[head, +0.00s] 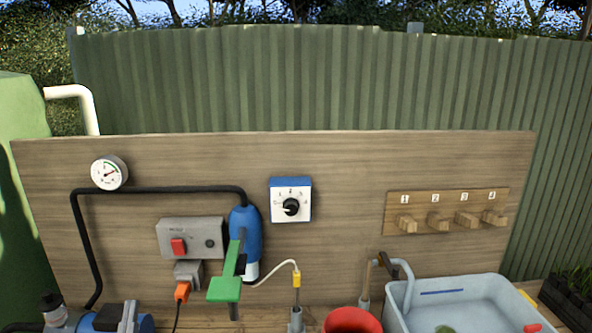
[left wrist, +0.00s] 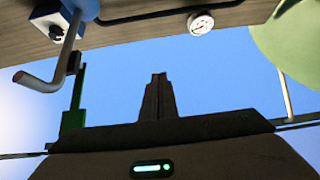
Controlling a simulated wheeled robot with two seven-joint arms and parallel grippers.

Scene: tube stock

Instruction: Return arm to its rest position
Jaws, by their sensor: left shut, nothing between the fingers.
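My left gripper (left wrist: 158,78) shows in the left wrist view, at the bottom middle. Its two dark fingers are together and empty, pointing up in the picture against open sky. They touch nothing that I can see. I cannot make out the left gripper clearly in the head view. My right gripper is in neither view.
A wooden panel (head: 340,240) carries a gauge (head: 109,172), a dial box (head: 291,200), a grey switch box (head: 191,238), a blue cylinder (head: 247,228) and numbered pegs (head: 446,211). A green handle (head: 224,289), red pot (head: 352,320) and basin (head: 470,300) stand in front.

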